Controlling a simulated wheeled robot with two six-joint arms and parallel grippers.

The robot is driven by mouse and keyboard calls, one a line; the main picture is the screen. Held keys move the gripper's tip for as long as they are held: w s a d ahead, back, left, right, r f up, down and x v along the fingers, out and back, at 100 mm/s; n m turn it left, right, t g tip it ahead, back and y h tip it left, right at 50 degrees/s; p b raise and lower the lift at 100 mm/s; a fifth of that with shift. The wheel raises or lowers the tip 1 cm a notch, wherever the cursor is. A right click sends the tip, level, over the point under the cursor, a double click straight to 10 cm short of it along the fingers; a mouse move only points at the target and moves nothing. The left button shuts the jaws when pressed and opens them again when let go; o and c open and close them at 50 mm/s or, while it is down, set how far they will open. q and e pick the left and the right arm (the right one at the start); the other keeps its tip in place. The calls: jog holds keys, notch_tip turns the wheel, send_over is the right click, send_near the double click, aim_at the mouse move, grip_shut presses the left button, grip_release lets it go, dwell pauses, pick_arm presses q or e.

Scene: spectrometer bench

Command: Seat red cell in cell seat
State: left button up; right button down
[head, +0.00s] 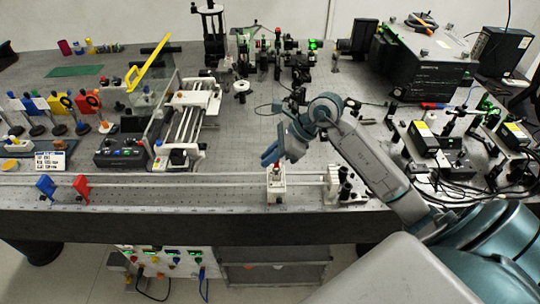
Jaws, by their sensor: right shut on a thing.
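My right gripper (269,157) reaches in from the right over the front rail, its blue fingers pointing down and left. It is shut on a small red cell (277,169), which shows just below the fingers; the fingers partly hide it. The cell is right at the top of a white block, the cell seat (276,188), on the front rail. From this view I cannot tell whether the cell is inside the seat or just above it. My left gripper is not in view.
Blue (46,187) and red (82,188) plates stand on the rail (180,181) at left. A white mount (340,190) with black knobs stands right of the seat. The bench behind the gripper is fairly clear.

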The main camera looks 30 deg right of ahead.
dwell(0.5)
jog(key=shift+b, duration=0.45)
dwell(0.5)
jog(key=shift+b, duration=0.45)
dwell(0.5)
jog(key=shift+b, duration=0.45)
jog(key=shift+f+b, duration=2.15)
jog(key=shift+b, duration=0.2)
